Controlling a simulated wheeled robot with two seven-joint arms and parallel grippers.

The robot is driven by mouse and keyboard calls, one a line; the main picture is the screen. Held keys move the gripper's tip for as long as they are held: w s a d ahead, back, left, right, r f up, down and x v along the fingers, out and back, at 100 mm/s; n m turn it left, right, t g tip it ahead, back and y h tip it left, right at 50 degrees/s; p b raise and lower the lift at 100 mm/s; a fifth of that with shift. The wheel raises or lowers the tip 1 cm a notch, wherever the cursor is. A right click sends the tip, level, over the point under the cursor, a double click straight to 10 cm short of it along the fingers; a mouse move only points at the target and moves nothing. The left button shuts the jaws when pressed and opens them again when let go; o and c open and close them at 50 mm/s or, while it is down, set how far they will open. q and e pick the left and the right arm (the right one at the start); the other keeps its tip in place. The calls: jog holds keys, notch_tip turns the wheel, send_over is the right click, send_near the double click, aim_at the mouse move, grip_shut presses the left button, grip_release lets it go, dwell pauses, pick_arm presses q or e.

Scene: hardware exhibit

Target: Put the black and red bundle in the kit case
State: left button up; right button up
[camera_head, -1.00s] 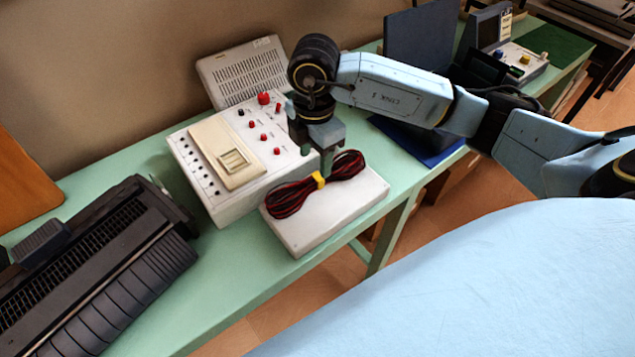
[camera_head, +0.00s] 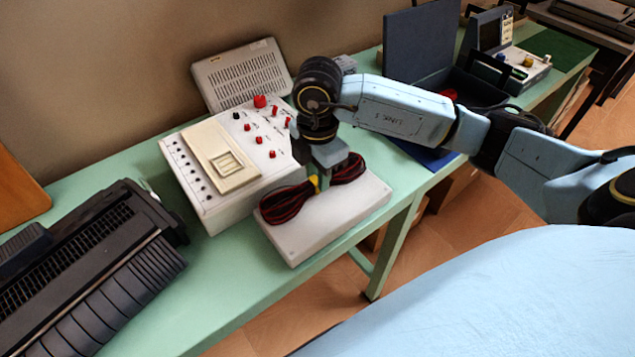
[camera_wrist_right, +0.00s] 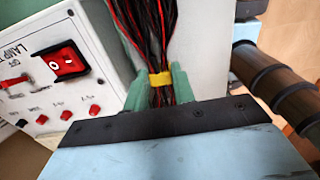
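The black and red bundle (camera_head: 286,204) is a tied coil of cable with a yellow band, lying across a flat white box (camera_head: 330,228). My right gripper (camera_head: 322,182) points down over its middle. In the right wrist view, the green fingers lie against both sides of the bundle (camera_wrist_right: 146,30) at the yellow band, and the gripper looks shut on it. The dark blue kit case (camera_head: 419,42) stands open at the back right with its lid raised. My right arm hides part of its inside; a red item shows there. My left gripper is out of view.
A white instrument with red knobs (camera_head: 215,175) stands just left of the bundle. A grey vented unit (camera_head: 242,75) leans at the wall. A black typewriter-like machine (camera_head: 95,275) is at the front left. An oscilloscope-like device (camera_head: 490,35) stands beyond the case.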

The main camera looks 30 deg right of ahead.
jog(key=shift+f, duration=0.25)
grip_shut()
jog(key=shift+r, duration=0.15)
